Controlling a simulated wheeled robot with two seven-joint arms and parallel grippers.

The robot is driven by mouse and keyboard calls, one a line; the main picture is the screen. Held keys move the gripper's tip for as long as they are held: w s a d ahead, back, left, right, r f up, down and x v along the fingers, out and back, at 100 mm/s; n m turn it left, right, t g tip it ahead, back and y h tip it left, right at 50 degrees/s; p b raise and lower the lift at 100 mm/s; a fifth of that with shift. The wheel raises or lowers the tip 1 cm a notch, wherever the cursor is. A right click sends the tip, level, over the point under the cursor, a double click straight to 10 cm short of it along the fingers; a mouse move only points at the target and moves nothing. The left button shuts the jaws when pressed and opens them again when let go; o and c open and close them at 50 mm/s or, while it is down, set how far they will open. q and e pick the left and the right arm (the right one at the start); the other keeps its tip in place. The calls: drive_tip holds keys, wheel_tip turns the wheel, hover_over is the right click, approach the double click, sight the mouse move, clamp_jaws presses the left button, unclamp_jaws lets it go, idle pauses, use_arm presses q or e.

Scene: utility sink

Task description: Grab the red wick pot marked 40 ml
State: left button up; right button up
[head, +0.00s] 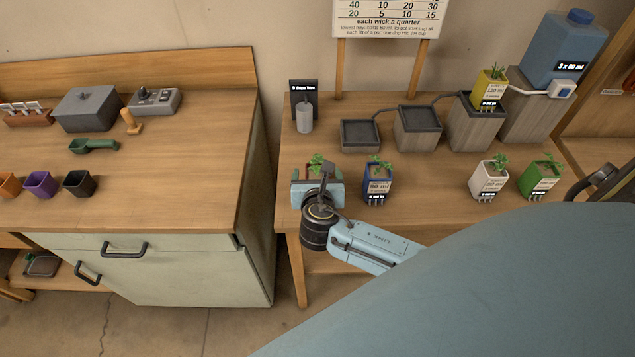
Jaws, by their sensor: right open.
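My right gripper (317,182) is over the front left of the right-hand table, with its jaws open. A potted plant (317,160) shows at the gripper; its green leaves rise above the jaws. A little reddish pot surface shows below the leaves. The gripper hides most of this pot and any label, so I cannot read a marking or tell whether the jaws touch it. My left gripper is not in view.
A blue pot (377,185) stands close to the right of my gripper. A white pot (489,180) and green pot (540,179) stand farther right. Behind are stepped trays (418,128), a yellow pot (489,90) and a blue tank (563,50). Table between blue and white pots is clear.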

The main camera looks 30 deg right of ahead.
sight(318, 169)
drive_tip(key=x, duration=0.3)
drive_tip(key=shift+w+d+f, duration=0.1)
drive_tip(key=shift+w+d, duration=0.1)
drive_tip(key=shift+d, duration=0.05)
drive_tip(key=c, duration=1.2)
